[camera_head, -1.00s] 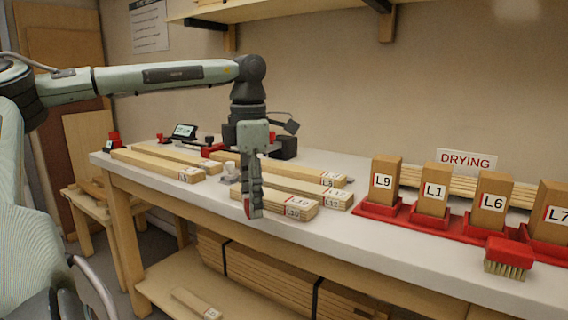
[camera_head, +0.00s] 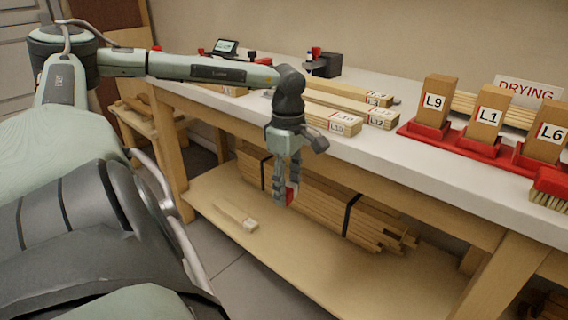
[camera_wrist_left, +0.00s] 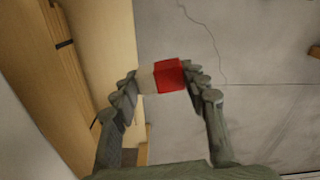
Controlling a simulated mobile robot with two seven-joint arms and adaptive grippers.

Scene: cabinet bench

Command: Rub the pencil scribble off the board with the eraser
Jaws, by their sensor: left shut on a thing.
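My left gripper (camera_head: 285,198) points down in front of the bench's front edge, above the lower shelf. It is shut on the eraser, a small block whose red part (camera_head: 291,193) shows between the fingers. In the left wrist view the red and white eraser (camera_wrist_left: 163,76) sits between both fingertips (camera_wrist_left: 160,84). Several labelled boards lie on the bench, among them one marked L10 (camera_head: 331,123) and one marked L12 (camera_head: 376,117). I cannot make out a pencil scribble on any of them. My right gripper is not in view.
Upright blocks L9 (camera_head: 436,101), L1 (camera_head: 487,117) and L6 (camera_head: 545,135) stand in red holders at right, with a red brush (camera_head: 550,187) beside them. A short piece (camera_head: 237,215) and strapped timber (camera_head: 325,208) lie on the lower shelf (camera_head: 285,262).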

